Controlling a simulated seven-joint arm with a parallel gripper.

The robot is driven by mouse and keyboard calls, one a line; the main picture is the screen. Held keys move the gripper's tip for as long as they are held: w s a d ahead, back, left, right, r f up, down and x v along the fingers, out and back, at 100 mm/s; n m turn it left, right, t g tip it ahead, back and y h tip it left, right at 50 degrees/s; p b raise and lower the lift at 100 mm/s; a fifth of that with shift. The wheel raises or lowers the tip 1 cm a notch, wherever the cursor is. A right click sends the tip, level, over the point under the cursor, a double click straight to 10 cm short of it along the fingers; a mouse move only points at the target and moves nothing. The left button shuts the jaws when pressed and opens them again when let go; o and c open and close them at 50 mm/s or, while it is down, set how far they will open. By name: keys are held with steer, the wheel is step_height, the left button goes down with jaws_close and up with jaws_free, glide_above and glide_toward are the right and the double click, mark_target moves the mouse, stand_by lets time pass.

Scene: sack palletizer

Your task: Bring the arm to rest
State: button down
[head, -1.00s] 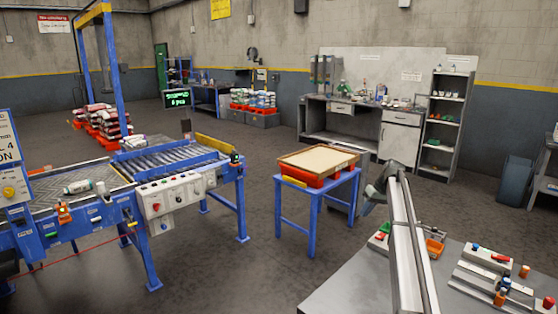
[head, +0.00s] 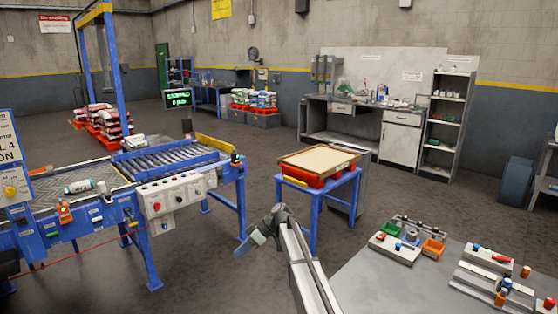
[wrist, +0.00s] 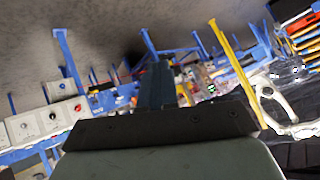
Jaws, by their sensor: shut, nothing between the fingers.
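My gripper (head: 242,249) hangs at the end of my arm in the head view, over open floor left of the blue stand and to the right of the conveyor's leg. It points down and to the left and holds nothing. In the wrist view its dark fingers (wrist: 157,88) are together, with no thing between them. My arm reaches up from the bottom edge of the head view, left of the grey table.
A blue stand (head: 318,199) bears an orange tray with a tan board. The blue roller conveyor (head: 228,187) with a control box is at left. A grey table (head: 400,285) with small parts is at lower right. Bare floor lies between conveyor and stand.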

steer(key=s+a+f+m+g, duration=0.1)
steer(key=s+f, duration=0.6)
steer(key=f, duration=0.4)
steer(key=s+a+f+m+g, duration=0.1)
steer(key=s+a+f, duration=0.1)
steer(key=s+f, duration=0.6)
steer(key=s+d+f+m+h, duration=0.1)
steer(key=s+d+f+m, duration=0.1)
steer(key=s+d+f, duration=0.4)
steer(key=s+d+f+m+h, duration=0.15)
steer(key=s+f, duration=0.25)
steer(key=f, duration=0.5)
steer(key=s+d+f+m+h, duration=0.2)
steer(key=s+d, duration=0.6)
steer(key=s, duration=0.4)
steer(key=s+d+f+m+g+h, duration=0.1)
steer(key=s+d+f+m, duration=0.3)
steer(key=s+d, duration=0.5)
steer(key=s+d+f+m+g+h, duration=0.1)
steer(key=s+d+f+m+h, duration=0.2)
steer(key=s+d, duration=0.6)
steer(key=s+m+h, duration=0.1)
steer(key=s+m, duration=0.1)
steer(key=s, duration=0.4)
steer(key=shift+d+f, duration=0.15)
